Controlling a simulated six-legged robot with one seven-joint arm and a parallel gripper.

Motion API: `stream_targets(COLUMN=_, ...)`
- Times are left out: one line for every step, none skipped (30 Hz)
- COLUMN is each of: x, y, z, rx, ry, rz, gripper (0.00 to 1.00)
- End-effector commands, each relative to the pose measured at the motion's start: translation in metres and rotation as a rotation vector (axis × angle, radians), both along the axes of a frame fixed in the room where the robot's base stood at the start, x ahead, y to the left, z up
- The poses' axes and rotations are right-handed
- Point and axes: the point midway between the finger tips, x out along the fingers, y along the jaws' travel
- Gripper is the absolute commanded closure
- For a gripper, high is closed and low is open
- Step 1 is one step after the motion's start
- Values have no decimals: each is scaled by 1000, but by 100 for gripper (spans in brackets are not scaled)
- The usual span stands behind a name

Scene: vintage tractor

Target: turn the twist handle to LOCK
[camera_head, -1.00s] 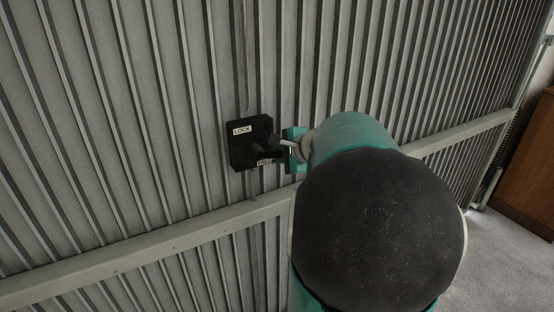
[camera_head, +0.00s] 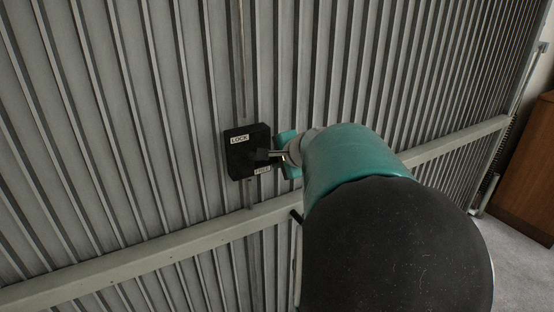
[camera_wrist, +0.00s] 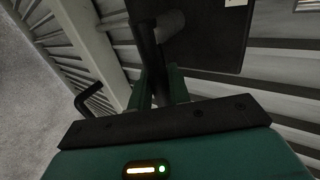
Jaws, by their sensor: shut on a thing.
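The black lock box (camera_head: 236,160) is fixed on the ribbed metal wall, with a white LOCK label (camera_head: 239,139) at its top and a FREE label (camera_head: 262,170) at its lower edge. The dark twist handle (camera_head: 262,155) sticks out between the labels, toward the right. My gripper (camera_head: 284,155) is at the handle's right end. In the wrist view, my green fingers (camera_wrist: 160,88) are shut on the dark handle bar (camera_wrist: 150,50), with the box (camera_wrist: 205,40) behind it. My arm does not hide the box; the fingertips are small in the head view.
A pale horizontal rail (camera_head: 150,255) crosses the wall below the box. A black bent lever (camera_wrist: 90,97) stands left of my fingers in the wrist view. A brown wooden cabinet (camera_head: 530,170) stands at the far right, by grey floor.

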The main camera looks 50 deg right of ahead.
Motion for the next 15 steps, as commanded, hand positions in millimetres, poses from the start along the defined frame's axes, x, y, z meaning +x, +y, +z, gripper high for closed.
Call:
stream_targets(x=0, y=-1, z=1, rx=-3, ry=-1, rz=-1, gripper=77)
stream_targets(x=0, y=0, z=1, rx=-2, ry=-1, rz=-1, gripper=72)
stream_targets(x=0, y=0, z=1, rx=-2, ry=-2, rz=0, gripper=64)
stream_targets(x=0, y=0, z=1, rx=-2, ry=-2, rz=0, gripper=61)
stream_targets(x=0, y=0, z=1, rx=-2, ry=-2, rz=0, gripper=61)
stream_targets(x=0, y=0, z=1, rx=-2, ry=-2, rz=0, gripper=61)
stream_targets(x=0, y=0, z=1, rx=-2, ry=-1, rz=0, gripper=61)
stream_targets(x=0, y=0, z=1, rx=-1, ry=-1, rz=-1, gripper=61)
stream_targets(x=0, y=0, z=1, rx=0, ry=-1, rz=0, gripper=61)
stream_targets(x=0, y=0, z=1, rx=0, ry=-1, rz=0, gripper=61)
stream_targets(x=0, y=0, z=1, rx=0, ry=-1, rz=0, gripper=61)
stream_targets(x=-1, y=0, z=1, rx=0, ry=-1, rz=0, gripper=61)
stream_targets(x=-1, y=0, z=2, rx=-1, ry=-2, rz=0, gripper=61)
stream_targets(x=-2, y=0, z=2, rx=-1, ry=-2, rz=0, gripper=61)
stream_targets(x=-4, y=1, z=4, rx=-1, ry=-2, rz=-1, gripper=61)
